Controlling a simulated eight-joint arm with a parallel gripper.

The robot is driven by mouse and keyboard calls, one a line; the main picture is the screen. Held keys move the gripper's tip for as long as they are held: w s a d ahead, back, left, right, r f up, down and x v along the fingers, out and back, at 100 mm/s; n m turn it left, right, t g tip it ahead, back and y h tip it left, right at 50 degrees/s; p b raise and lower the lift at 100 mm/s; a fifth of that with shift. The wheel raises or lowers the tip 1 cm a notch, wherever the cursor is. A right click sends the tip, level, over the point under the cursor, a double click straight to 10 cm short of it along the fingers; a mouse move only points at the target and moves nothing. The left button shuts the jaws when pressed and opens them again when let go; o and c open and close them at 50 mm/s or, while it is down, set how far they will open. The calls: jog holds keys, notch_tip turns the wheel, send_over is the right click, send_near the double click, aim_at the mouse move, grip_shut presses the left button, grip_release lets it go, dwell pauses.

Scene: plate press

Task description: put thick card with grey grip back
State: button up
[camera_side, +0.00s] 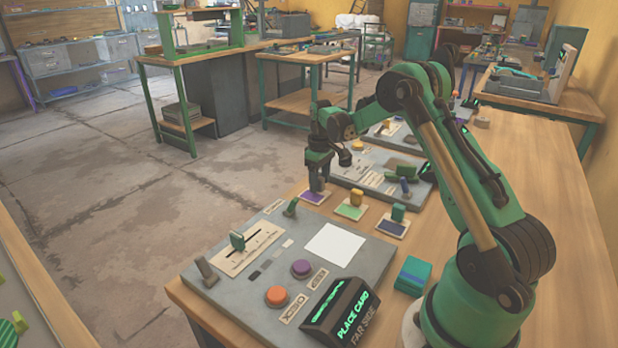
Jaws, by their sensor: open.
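My gripper (318,182) points down over a purple card (313,197) on a pale base at the left end of a row of three. Its fingers are open around or just above the spot where this card's grip would be. They hide that spot, so I cannot make out the grip's colour or whether the fingers touch it. The green card (348,211) with a yellow grip and the dark blue card (391,227) with a green grip lie to the right. A blank white square (335,245) is on the near grey panel.
The near panel (225,290) carries a green-handled slider (238,241), an orange button (277,296), a purple button (302,269) and a display (342,310) reading "PLACE CARD FAR SIDE". A teal block (413,275) stands at the right. Another panel (375,175) with raised parts lies behind the cards.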

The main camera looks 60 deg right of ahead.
aim_at(320, 177)
notch_tip(320, 177, up, 12)
jog(key=s+a+r+t+h, duration=0.1)
jog(key=a+r, duration=0.1)
jog(key=a, duration=0.4)
jog(key=s+a+r+t, duration=0.1)
jog(key=a+r+t, duration=0.1)
jog(key=a, duration=0.4)
jog(key=s+a+f+t+y, duration=0.1)
jog(key=s+a+f+t, duration=0.2)
jog(key=s+a, duration=0.5)
jog(key=a+t, duration=0.1)
jog(key=a, duration=0.2)
jog(key=shift+a+f, duration=0.25)
jog(key=shift+f, duration=0.1)
jog(key=shift+s, duration=0.1)
